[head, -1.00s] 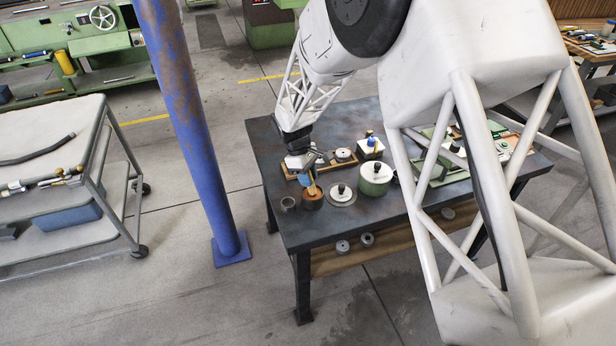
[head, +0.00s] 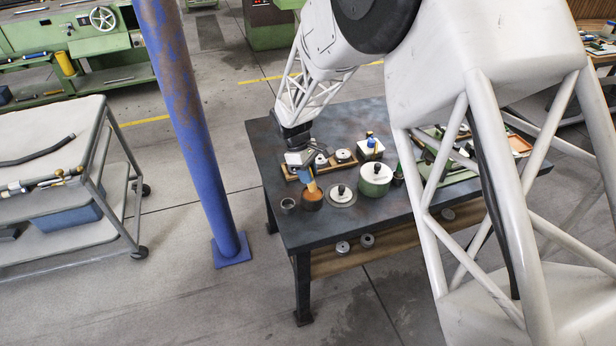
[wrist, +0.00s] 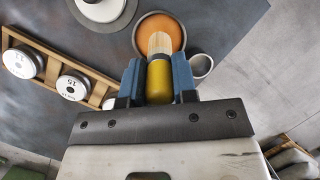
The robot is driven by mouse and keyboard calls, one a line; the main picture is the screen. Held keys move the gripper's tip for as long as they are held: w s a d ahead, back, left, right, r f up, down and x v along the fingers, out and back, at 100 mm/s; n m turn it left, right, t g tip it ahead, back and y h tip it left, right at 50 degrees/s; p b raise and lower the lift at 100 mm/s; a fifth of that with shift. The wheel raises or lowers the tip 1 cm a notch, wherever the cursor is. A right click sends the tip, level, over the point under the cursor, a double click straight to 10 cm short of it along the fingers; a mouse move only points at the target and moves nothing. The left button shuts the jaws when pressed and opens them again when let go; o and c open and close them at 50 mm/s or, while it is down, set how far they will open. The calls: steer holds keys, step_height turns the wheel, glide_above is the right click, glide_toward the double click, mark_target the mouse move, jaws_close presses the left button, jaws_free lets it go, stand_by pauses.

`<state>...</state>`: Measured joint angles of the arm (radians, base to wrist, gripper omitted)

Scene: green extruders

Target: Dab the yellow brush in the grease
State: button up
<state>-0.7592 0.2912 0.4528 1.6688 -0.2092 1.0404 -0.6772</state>
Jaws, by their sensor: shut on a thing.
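My gripper (wrist: 158,85) is shut on the yellow brush (wrist: 158,78), its blue fingers on either side of the handle. The pale bristles point away from the gripper and overlap the grease pot (wrist: 178,34) in the wrist view. Orange grease (wrist: 158,22) fills the round pot. In the head view my gripper (head: 305,174) is above the pot (head: 312,203) at the table's left front, with the brush (head: 312,188) pointing down at its opening. I cannot tell whether the bristles touch the grease.
A small grey cup (wrist: 201,66) stands close beside the pot. A round lid with a black knob (head: 341,198) lies on its other side, then a green pot with a white lid (head: 375,180). A wooden rack of weights (wrist: 50,62) is behind. The table's front left corner is clear.

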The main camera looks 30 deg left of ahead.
steer(key=shift+r, duration=2.5)
steer(key=shift+w+d+r, duration=0.1)
steer(key=shift+w+d, duration=0.2)
steer(key=shift+w, duration=0.1)
steer(key=w+d+r+m+g+y, duration=0.15)
steer(key=w+d+m, duration=0.25)
steer(key=w+d, duration=0.65)
steer(key=w+d+r+m+y, duration=0.1)
steer(key=w+d+r+m, duration=0.25)
steer(key=w+d, duration=0.7)
steer(key=w+d+r+m+g+y, duration=0.15)
steer(key=w+d+m, duration=0.5)
steer(key=d, duration=0.65)
steer(key=w+d+f+m+y, duration=0.1)
steer(key=w+d+m, duration=0.2)
steer(key=d, duration=0.6)
steer(key=w+d+f+m, duration=0.2)
steer(key=w+d, duration=0.2)
steer(key=d, duration=0.4)
steer(key=s+a+f+m+y, duration=0.1)
steer(key=s+f+m, duration=0.1)
steer(key=f, duration=0.9)
steer(key=shift+s+a+m+t, duration=0.2)
steer(key=shift+s+m+t, duration=0.1)
steer(key=shift+s, duration=0.4)
